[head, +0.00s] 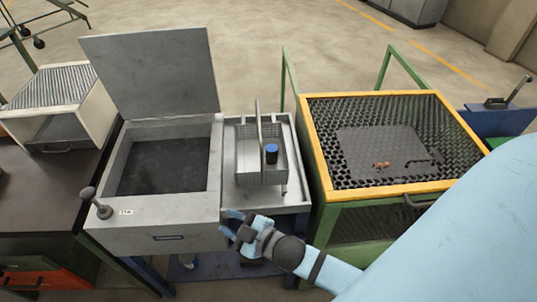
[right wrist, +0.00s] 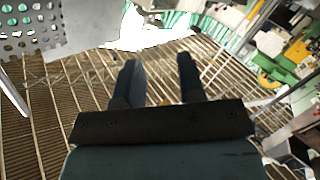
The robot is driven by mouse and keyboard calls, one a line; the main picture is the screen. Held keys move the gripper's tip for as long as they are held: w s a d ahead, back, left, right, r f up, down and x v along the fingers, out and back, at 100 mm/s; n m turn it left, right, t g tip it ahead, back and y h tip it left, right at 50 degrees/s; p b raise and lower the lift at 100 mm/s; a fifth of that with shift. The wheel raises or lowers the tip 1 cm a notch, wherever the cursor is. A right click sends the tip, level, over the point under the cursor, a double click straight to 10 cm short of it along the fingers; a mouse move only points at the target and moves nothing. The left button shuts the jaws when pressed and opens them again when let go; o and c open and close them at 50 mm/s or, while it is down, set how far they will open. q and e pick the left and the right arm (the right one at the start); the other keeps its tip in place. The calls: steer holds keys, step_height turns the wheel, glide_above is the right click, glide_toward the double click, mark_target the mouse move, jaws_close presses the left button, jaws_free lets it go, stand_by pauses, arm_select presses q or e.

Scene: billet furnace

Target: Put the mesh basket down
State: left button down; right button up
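The mesh basket (head: 249,177) stands upright in the grey tray stand (head: 292,150), between the open-lidded tank and the yellow-rimmed mesh bin. It has a tall upright handle. A blue-topped dark cylinder (head: 271,153) is in it. My right gripper (head: 232,226) is in front of the stand, at the tank's front right corner, apart from the basket. In the right wrist view the two fingers (right wrist: 158,63) are spread with nothing between them. My left gripper is in neither view.
A grey tank (head: 152,232) with a raised lid and dark inside stands left of the basket. The yellow-rimmed mesh bin (head: 399,187) stands right, with a small reddish-brown piece (head: 381,165) inside. A ribbed-top box (head: 52,88) is at far left. Open floor lies behind.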

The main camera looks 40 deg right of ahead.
steer(key=s+d+f+m+g+h, duration=0.3)
steer(key=s+d+f+m+g, duration=0.1)
steer(key=s+f+m, duration=0.3)
step_height(320, 180, down, 4)
steer(key=shift+s+r+g, duration=0.1)
steer(key=shift+s+g, duration=0.2)
steer(key=shift+s, duration=0.95)
step_height(320, 180, up, 7)
steer(key=p, duration=0.7)
steer(key=shift+d+p, duration=0.2)
steer(key=shift+p, duration=0.15)
steer(key=shift+a+r, duration=0.1)
steer(key=shift+r, duration=0.2)
steer(key=shift+c, duration=0.3)
